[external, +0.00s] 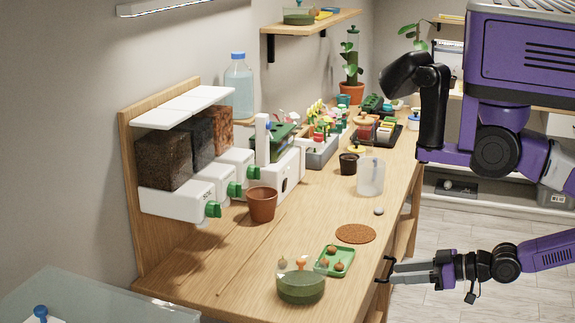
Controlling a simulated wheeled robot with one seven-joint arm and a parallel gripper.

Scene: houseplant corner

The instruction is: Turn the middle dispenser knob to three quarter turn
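The dispenser (185,204) stands at the left of the wooden bench, with three clear bins of dark, grey and reddish fill above white housings. Each housing has a green knob on its front. The middle knob (234,189) sits between the near knob (213,209) and the far knob (253,172). Its exact turn angle is too small to read. My gripper (384,270) is at the bench's right edge, well to the right of the knobs. Its two dark fingertips are apart, with nothing seen between them.
A terracotta pot (262,204) stands close to the right of the knobs. A green tray (336,261) with small round items, a green bowl (301,287) and a cork mat (356,234) lie near my gripper. A clear jug (370,176) stands farther back. The bench's front-left part is clear.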

